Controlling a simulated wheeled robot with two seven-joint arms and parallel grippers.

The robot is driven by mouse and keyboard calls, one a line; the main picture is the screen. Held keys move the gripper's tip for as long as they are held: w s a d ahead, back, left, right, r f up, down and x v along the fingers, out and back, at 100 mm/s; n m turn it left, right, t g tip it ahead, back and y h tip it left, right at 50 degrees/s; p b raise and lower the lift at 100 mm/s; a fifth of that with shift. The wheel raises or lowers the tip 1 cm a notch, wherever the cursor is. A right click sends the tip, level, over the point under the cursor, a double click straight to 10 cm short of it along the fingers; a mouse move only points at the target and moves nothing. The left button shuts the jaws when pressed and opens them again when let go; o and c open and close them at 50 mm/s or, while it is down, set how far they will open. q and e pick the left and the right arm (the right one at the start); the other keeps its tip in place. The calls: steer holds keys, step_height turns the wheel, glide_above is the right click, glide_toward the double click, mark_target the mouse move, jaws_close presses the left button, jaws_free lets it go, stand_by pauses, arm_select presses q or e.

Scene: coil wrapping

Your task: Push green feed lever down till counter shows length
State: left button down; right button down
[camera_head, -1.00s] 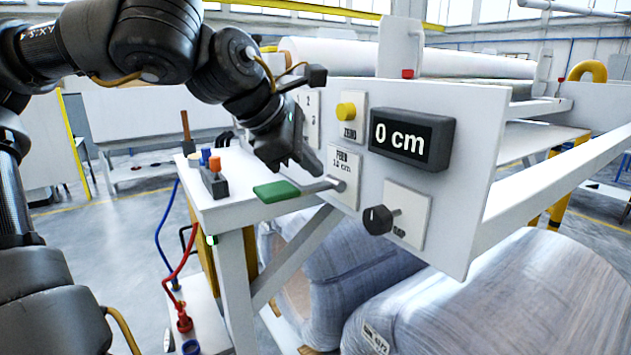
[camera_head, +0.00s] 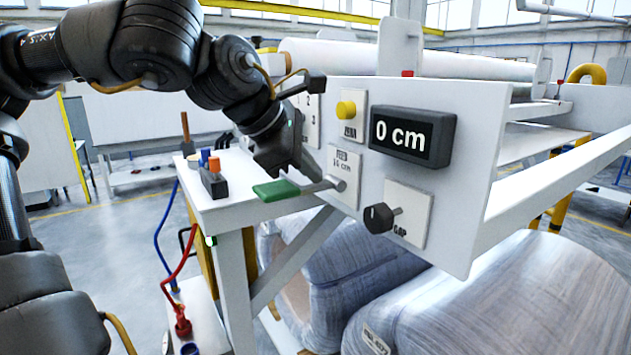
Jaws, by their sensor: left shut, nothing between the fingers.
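The green feed lever (camera_head: 276,190) sticks out to the left from the FEED plate (camera_head: 344,178) on the white machine panel. It looks about level. The counter (camera_head: 412,136) reads 0 cm. My left gripper (camera_head: 306,177) is shut and empty, fingers pointing down and right. Its tip is just above the lever's rod, right of the green handle; I cannot tell whether it touches. My right gripper is not in view.
A yellow ZERO button (camera_head: 346,109) and a black GAP knob (camera_head: 379,217) are on the same panel. A small block with an orange cap (camera_head: 214,181) stands on the white table (camera_head: 236,209) at left. Wrapped coils (camera_head: 500,295) lie below.

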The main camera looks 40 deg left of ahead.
mark_target(313, 186)
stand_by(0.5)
arm_select(q)
steer(key=shift+r+p, duration=0.85)
steer(key=shift+r, duration=0.2)
steer(key=shift+w, duration=0.1)
step_height(313, 186, up, 5)
steer(key=p, duration=0.4)
steer(key=shift+w, duration=0.15)
steer(key=shift+d, duration=0.1)
